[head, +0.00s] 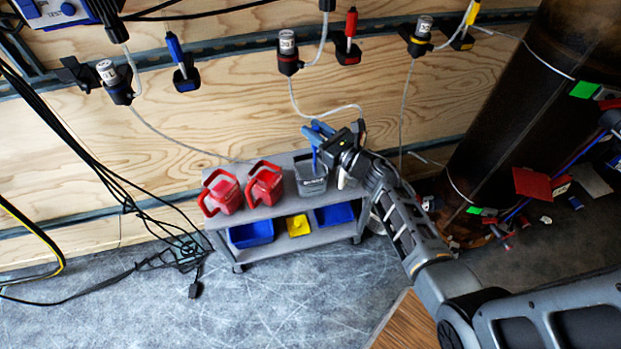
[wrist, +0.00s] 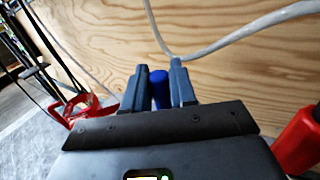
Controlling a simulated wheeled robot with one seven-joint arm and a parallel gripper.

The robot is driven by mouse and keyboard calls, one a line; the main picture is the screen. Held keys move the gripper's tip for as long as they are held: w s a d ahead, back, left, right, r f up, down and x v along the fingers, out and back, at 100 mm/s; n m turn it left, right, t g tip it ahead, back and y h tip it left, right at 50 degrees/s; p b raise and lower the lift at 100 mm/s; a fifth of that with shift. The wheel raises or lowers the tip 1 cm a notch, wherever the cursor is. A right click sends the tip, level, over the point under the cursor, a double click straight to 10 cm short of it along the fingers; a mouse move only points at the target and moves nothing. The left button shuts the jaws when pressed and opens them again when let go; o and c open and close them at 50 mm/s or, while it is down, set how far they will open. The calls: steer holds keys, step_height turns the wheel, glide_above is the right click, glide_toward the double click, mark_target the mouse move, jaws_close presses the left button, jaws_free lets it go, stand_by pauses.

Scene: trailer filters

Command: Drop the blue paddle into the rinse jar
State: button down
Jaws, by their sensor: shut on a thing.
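My gripper (head: 318,133) is above the right end of the grey cart, at the rinse jar. In the wrist view, my gripper (wrist: 161,88) is shut on the blue paddle (wrist: 160,90), whose round blue end shows between the two fingers. In the head view, the blue paddle (head: 314,160) hangs down as a thin blue strip from the fingers to the jar's mouth. The rinse jar (head: 311,186) is a grey, see-through container on the cart top. Whether the paddle's lower end is inside the jar or just above it is hard to tell.
Two red jugs (head: 224,192) stand left of the jar on the cart (head: 282,212). Blue bins (head: 251,233) and a yellow item (head: 298,225) sit on the lower shelf. A wooden wall with cables is close behind. A dark cylinder (head: 510,100) stands right.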

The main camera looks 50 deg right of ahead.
steer(key=c, duration=0.8)
jaws_free()
steer(key=shift+s, duration=0.15)
steer(key=s, duration=0.7)
steer(key=shift+s+a, duration=0.25)
